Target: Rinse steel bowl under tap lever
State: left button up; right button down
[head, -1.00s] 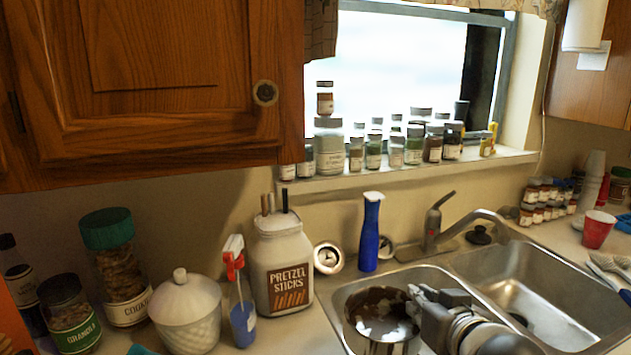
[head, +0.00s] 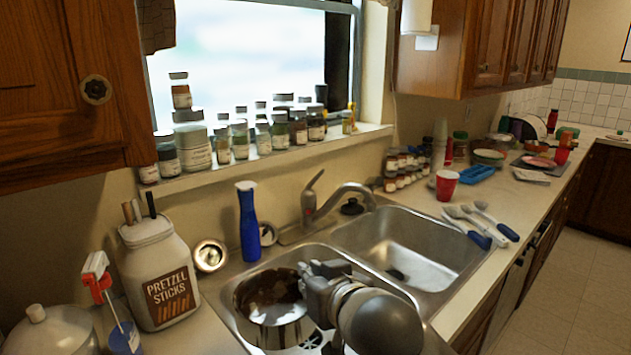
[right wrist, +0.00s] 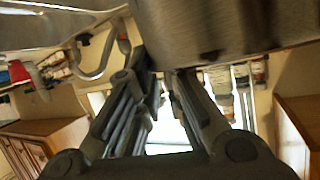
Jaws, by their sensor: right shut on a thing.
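The steel bowl (head: 272,318) is shiny with dark reflections and sits in or just over the left sink basin. My right gripper (head: 308,283) is shut on the bowl's right side, and my own wrist hides part of the basin. In the right wrist view the bowl's brushed wall (right wrist: 225,25) fills the top, with the fingertips (right wrist: 165,80) against it. The tap lever (head: 314,190) stands up behind the sink, and the curved spout (head: 348,192) reaches right of the bowl, toward the right basin. My left gripper is out of view.
The right basin (head: 410,250) is empty. A red cup (head: 446,186) and utensils (head: 480,222) lie on the right counter.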

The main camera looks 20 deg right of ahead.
aim_at(310, 184)
jog(key=i+l+u, duration=0.15)
jog(key=l+u, duration=0.15)
jog(key=l, duration=1)
jog(key=l+u, duration=0.3)
jog(key=l, duration=1.05)
